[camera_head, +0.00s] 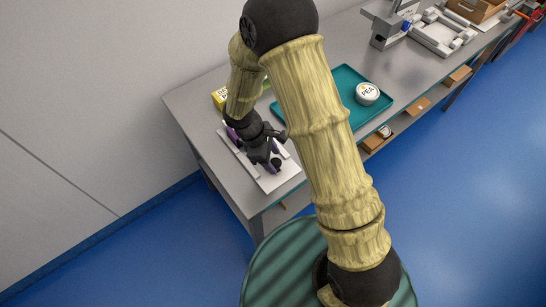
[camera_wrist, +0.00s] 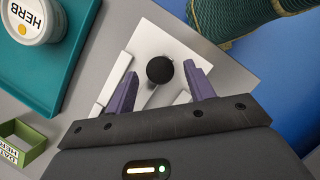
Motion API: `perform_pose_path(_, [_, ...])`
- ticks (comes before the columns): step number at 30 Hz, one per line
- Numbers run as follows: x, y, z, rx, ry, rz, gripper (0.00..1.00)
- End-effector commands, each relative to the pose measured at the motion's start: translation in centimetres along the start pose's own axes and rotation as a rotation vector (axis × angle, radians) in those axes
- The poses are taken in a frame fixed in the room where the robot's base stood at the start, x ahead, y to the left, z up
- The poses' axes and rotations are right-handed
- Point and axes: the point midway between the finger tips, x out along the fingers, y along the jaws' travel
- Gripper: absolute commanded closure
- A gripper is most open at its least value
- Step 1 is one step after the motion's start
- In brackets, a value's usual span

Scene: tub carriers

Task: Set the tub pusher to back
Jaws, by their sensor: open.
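The tub pusher is a white plate with low white rails (camera_wrist: 148,38) and a round black knob (camera_wrist: 160,69) on it. It also shows in the head view as a white plate (camera_head: 282,181) at the near left end of the bench, with the knob (camera_head: 276,162) by my gripper. My gripper (camera_wrist: 160,74) is open, with one purple finger on each side of the knob in the wrist view. I cannot tell whether the fingers touch it. In the head view my gripper (camera_head: 270,156) is low over the plate, and my arm hides part of the bench.
A teal tray (camera_head: 345,76) holds a white PEA tub (camera_head: 367,93). A white HERB tub (camera_wrist: 35,18) shows on the tray in the wrist view. A small green open box (camera_wrist: 22,146) stands left of my gripper. Grey equipment (camera_head: 440,33) stands at the bench's far end.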

Motion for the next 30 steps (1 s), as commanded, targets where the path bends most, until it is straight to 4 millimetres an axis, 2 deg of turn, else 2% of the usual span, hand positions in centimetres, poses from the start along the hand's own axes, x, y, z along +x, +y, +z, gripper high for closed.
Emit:
perform_pose_path(3, [0.7,0.0,0.0,-0.001,0.001,0.000,0.47])
perform_pose_path(11, [0.8,0.0,0.0,-0.001,0.001,0.000,0.47])
perform_pose_path(19, [0.8,0.0,0.0,0.000,0.001,0.000,0.98])
perform_pose_path(26, [0.9,0.1,0.2,0.000,0.000,0.000,1.00])
perform_pose_path(30, [1.4,0.4,1.2,0.005,-0.001,-0.001,1.00])
